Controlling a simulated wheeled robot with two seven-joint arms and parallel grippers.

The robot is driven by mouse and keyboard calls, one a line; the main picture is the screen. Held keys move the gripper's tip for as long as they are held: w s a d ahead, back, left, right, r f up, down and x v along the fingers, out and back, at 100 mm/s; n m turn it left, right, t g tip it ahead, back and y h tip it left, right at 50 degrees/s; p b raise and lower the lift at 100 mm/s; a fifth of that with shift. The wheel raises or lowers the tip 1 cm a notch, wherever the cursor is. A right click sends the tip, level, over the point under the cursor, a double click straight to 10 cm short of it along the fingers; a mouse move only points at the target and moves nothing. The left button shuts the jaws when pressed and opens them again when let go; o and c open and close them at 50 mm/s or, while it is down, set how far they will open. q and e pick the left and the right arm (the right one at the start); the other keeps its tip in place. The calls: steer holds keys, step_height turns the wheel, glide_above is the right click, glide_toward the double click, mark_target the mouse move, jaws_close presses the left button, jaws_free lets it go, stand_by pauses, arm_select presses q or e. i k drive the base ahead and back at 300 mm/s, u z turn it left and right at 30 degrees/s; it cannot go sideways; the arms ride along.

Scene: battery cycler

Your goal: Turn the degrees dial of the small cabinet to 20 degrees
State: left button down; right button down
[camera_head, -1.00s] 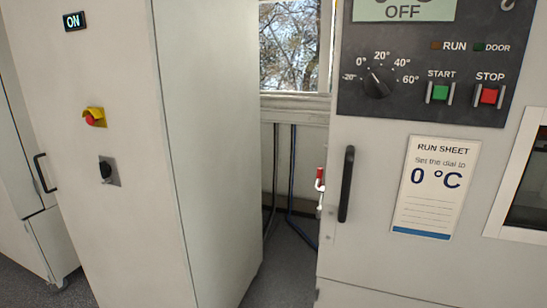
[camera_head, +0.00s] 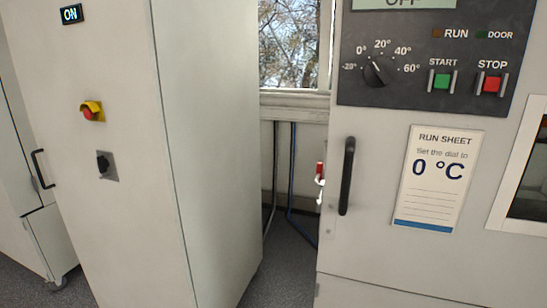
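The degrees dial (camera_head: 375,73) is a black round knob on the dark control panel (camera_head: 408,97) of the cabinet at the right (camera_head: 375,248). Its scale runs from -20° through 0°, 20° and 40° to 60°. The white pointer mark is tilted up and left, close to the 0° label. A run sheet (camera_head: 437,180) below the panel reads "Set the dial to 0 °C". Neither of my grippers is in the view.
The panel also has a green START button (camera_head: 441,82) and a red STOP button (camera_head: 491,84). A black vertical handle (camera_head: 347,176) is on the cabinet door. A tall cabinet (camera_head: 120,190) stands at the left, with a narrow floor gap (camera_head: 285,270) between the two.

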mark_target(379, 72)
steer(key=u, duration=1.6)
steer(key=k, duration=0.85)
steer(key=z, duration=1.65)
steer(key=i, duration=0.5)
